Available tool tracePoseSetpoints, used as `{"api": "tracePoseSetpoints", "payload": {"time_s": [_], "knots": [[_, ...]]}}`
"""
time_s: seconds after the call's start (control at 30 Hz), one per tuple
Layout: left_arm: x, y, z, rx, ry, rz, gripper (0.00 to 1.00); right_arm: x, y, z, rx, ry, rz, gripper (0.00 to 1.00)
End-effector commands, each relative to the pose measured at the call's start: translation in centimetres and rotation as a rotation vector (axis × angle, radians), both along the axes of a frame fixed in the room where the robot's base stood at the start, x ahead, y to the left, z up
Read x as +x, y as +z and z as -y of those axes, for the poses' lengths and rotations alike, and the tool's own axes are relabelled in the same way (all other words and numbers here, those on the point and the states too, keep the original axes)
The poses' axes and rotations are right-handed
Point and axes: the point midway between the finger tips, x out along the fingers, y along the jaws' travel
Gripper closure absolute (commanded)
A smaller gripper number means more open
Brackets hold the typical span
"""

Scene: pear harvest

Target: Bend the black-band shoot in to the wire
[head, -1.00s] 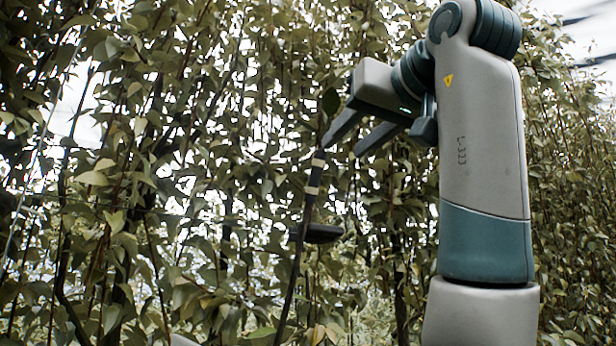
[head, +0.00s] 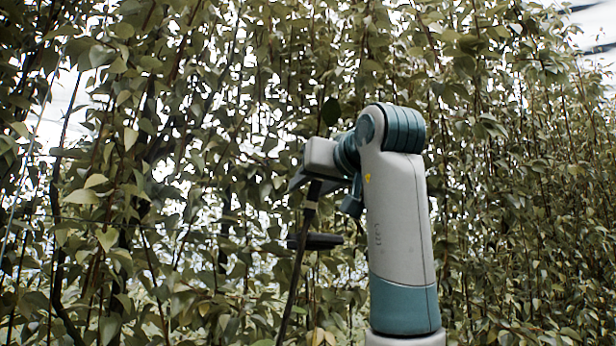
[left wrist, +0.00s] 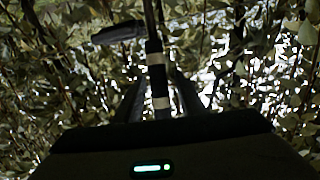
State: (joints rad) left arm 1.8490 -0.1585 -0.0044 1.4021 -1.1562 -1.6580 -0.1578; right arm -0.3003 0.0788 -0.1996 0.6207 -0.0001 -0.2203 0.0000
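The black-band shoot (head: 296,270) is a dark, slightly slanted stem in front of the foliage. In the left wrist view its black band with pale rings (left wrist: 156,78) stands between the fingers. My left gripper (head: 313,184) is at the banded part, with a finger on either side of the shoot. The fingers look apart, though their contact with the stem is hard to see. A dark flat oval piece (head: 316,241) sits by the shoot below the gripper; it also shows in the left wrist view (left wrist: 118,34). The wire cannot be made out clearly. My right gripper is out of view.
A dense wall of leafy stems (head: 480,170) fills the background and runs away to the right. Leafy branches (head: 95,190) hang close on the left. Bright gaps show between the leaves. My own left arm covers the foliage right of the shoot.

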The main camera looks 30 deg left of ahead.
Motion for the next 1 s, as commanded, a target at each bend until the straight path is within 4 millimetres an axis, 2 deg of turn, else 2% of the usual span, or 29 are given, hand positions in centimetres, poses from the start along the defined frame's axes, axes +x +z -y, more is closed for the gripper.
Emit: {"api": "tracePoseSetpoints", "payload": {"time_s": [0.03,0.2,0.57,0.7,0.73,0.9,1.0], "knots": [[0.3,0.2,-0.6,-0.001,0.001,0.000,0.64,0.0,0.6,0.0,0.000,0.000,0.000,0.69],[1.0,0.1,-1.5,0.000,0.000,0.000,0.64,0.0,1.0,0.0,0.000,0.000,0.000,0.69],[1.1,-0.1,-1.7,0.000,0.000,0.000,0.64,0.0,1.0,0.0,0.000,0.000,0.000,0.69],[1.1,0.0,-1.7,0.000,0.000,0.000,0.97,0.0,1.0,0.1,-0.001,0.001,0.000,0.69],[1.1,0.0,-1.7,0.000,0.000,0.000,1.00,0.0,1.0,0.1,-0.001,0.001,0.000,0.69],[1.1,0.0,-1.8,-0.001,0.000,-0.001,1.00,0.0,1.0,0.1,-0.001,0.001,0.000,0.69],[1.2,0.2,-2.6,-0.008,0.003,-0.004,1.00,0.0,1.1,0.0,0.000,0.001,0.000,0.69]]}}
